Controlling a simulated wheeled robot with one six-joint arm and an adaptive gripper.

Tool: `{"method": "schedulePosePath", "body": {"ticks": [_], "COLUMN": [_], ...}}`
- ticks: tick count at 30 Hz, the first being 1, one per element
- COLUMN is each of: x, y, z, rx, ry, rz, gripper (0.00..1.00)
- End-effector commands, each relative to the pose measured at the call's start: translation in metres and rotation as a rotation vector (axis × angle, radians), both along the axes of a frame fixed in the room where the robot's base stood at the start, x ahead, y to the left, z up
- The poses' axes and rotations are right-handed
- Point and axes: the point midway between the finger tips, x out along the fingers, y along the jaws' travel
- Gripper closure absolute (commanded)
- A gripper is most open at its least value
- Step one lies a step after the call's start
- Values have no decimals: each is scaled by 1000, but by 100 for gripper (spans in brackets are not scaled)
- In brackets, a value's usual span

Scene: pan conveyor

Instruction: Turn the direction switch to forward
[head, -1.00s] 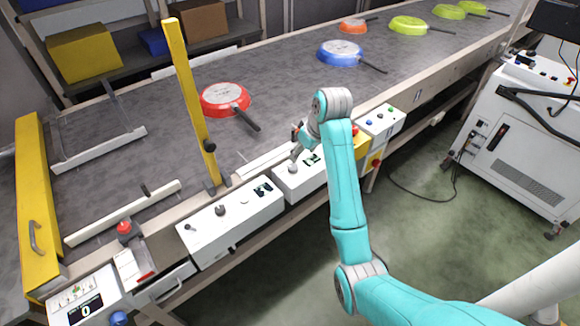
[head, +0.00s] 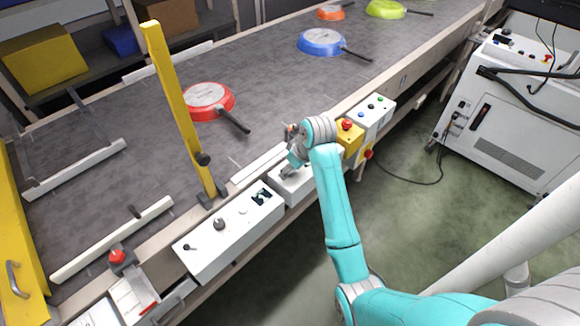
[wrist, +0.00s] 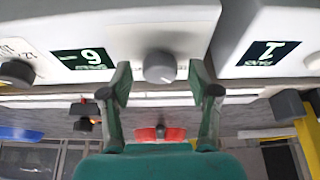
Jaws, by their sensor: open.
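A round grey knob (wrist: 158,66) stands on a white control box (wrist: 125,35) in the wrist view, centred between my fingertips. No label that I can read marks it as the direction switch. My gripper (wrist: 160,84) is open, one green finger on each side of the knob in the picture; contact is not visible. In the head view my gripper (head: 290,166) is over the middle white box (head: 294,190) on the conveyor's front edge and hides its knob. The left control box (head: 226,240) has a knob (head: 219,224) and a small black-tipped switch (head: 188,246).
Dark displays (wrist: 82,59) sit on the boxes. A yellow box with a red button (head: 347,134) stands right of my gripper. A yellow post (head: 178,110) rises at the left. A red pan (head: 208,99) and a blue pan (head: 321,42) lie on the belt (head: 280,90).

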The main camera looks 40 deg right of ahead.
Motion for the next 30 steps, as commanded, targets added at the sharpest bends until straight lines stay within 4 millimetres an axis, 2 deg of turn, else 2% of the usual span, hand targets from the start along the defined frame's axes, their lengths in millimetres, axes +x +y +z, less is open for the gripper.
{"method": "schedulePosePath", "body": {"ticks": [1, 2, 6, 9, 20, 30], "x": [0, 0, 0, 0, 0, 1], "y": [0, 0, 0, 0, 1, 4], "z": [0, 0, 0, 0, 0, 0], "rx": [0, 0, 0, 0, -1, 0], "ry": [0, 0, 0, 0, 0, 1], "rz": [0, 0, 0, 0, -50, -287], "gripper": [39, 44, 79, 99, 99, 99]}}
